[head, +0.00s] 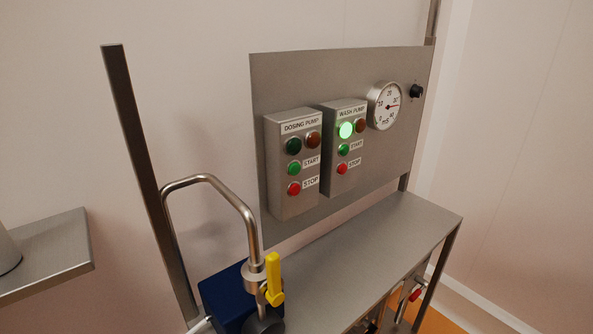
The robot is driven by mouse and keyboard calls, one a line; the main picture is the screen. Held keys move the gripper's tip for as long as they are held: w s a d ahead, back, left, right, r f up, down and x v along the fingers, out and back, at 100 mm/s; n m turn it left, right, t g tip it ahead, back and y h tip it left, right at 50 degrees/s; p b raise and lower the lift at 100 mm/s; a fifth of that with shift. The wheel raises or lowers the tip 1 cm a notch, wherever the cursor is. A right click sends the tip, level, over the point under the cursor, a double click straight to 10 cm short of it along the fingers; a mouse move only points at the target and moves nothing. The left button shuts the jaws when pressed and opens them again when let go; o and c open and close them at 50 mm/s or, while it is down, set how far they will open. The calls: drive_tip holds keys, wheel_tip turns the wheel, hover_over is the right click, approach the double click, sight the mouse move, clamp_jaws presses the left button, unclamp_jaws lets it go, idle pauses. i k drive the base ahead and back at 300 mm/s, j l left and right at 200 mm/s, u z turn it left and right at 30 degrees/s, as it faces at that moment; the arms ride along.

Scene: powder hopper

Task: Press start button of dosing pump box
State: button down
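The dosing pump box (291,165) is a grey metal box on the left of the upright panel. Its label reads DOSING PUMP. Below the label are a dark green lamp (293,146) and a dark red-brown lamp (313,140), both looking unlit. The green start button (294,168) sits beneath them with a START label to its right. The red stop button (294,188) is below that, beside a STOP label. My gripper is not in view, and nothing covers the box front.
The wash pump box (344,150) stands close on the right, its green lamp (346,130) lit. A gauge (386,106) and black knob (416,91) are farther right. A bent pipe (213,182) with a yellow valve handle (273,279) rises at lower left. The steel shelf (380,249) is clear.

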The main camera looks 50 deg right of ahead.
sight(295, 169)
drive_tip(key=l+z, duration=0.1)
drive_tip(key=z, duration=0.4)
drive_tip(key=l+z, duration=0.1)
drive_tip(key=z, duration=0.4)
drive_tip(key=l+z, duration=0.1)
drive_tip(key=z, duration=0.4)
drive_tip(key=i+l+z, duration=0.1)
drive_tip(key=z, duration=0.85)
drive_tip(key=i+l+z, duration=0.15)
drive_tip(key=z, duration=0.25)
drive_tip(key=i+z, duration=0.35)
drive_tip(key=i, duration=0.6)
drive_tip(key=i+l+u, duration=0.1)
drive_tip(key=u, duration=0.3)
drive_tip(key=i+l+u, duration=0.15)
drive_tip(key=u, duration=0.65)
drive_tip(key=i+l+u, duration=0.1)
drive_tip(key=u, duration=0.8)
drive_tip(key=l+u, duration=0.15)
drive_tip(key=u, duration=0.35)
drive_tip(key=l+u, duration=0.1)
drive_tip(key=u, duration=0.35)
drive_tip(key=l+u, duration=0.1)
drive_tip(key=u, duration=0.8)
drive_tip(key=i+l, duration=0.05)
drive_tip(key=l, duration=0.05)
